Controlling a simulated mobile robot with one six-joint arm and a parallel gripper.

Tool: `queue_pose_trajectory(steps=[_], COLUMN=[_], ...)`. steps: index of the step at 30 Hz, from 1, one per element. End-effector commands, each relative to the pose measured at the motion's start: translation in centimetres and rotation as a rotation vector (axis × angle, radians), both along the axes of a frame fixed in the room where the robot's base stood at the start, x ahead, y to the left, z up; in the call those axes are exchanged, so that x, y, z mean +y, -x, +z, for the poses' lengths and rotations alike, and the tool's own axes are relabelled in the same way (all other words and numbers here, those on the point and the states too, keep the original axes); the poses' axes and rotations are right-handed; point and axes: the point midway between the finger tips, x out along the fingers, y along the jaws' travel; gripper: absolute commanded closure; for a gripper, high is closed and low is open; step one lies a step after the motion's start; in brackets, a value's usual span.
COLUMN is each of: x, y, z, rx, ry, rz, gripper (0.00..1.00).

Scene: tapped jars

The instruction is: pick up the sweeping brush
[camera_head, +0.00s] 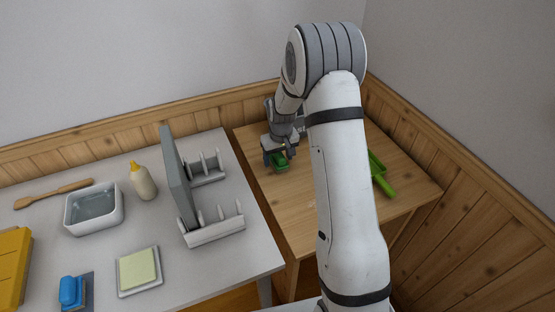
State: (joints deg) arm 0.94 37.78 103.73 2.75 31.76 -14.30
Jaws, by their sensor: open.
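A small green object (281,167), which looks like the sweeping brush, is at the wooden table (295,213), towards its back left. My gripper (279,156) is open and points down right at it, with the fingers around or just above its top. I cannot tell whether they touch it. Part of the brush is hidden by the gripper.
On the grey table at left stand a rack with a grey board (178,178), a bottle (143,182), a basin (94,208), a sponge (138,268) and a blue-handled brush (72,290).

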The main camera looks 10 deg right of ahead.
Motion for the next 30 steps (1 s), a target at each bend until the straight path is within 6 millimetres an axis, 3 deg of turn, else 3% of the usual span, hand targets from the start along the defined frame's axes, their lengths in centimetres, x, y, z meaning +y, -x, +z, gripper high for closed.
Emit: queue_pose_trajectory(steps=[10, 27, 30], x=[0.06, 0.12, 0.13], y=[-0.10, -0.09, -0.10], z=[-0.84, -0.82, -0.81], rx=[-0.001, 0.000, -0.001], ry=[0.000, 0.000, 0.000], rz=[0.001, 0.002, 0.002], gripper=[0.34, 0.81, 0.83])
